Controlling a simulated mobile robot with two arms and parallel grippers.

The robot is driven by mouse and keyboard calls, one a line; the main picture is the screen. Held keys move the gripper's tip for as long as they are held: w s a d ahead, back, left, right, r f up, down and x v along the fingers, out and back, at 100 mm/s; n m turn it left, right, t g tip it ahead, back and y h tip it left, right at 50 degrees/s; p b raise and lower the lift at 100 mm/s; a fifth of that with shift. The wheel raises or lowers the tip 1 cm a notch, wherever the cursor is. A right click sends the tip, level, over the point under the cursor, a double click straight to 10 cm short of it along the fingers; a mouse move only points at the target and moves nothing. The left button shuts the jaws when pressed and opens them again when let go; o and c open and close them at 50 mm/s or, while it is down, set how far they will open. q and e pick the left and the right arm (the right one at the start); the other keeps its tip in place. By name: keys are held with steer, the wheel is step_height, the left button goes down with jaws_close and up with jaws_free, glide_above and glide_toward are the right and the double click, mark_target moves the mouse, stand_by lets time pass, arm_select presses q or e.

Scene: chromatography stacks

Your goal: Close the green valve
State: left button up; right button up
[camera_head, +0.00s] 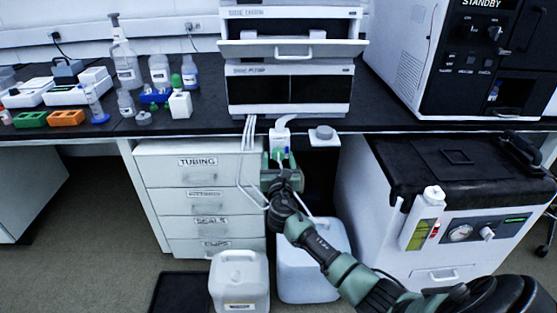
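A small white valve block (280,138) hangs at the bench front, below the stacked instrument. My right gripper (281,179) is just below these parts, at the end of my dark and green arm reaching up from the lower right. The fingers are small and dark, so I cannot tell whether they are open or touch the green part. My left gripper is out of view.
White tubes (247,165) hang left of the gripper, before the drawer cabinet (190,205). Two white jugs stand on the floor, one left (240,280) and one behind my arm (300,280). A white chiller-like unit (365,215) stands to the right.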

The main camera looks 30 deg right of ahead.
jaws_close()
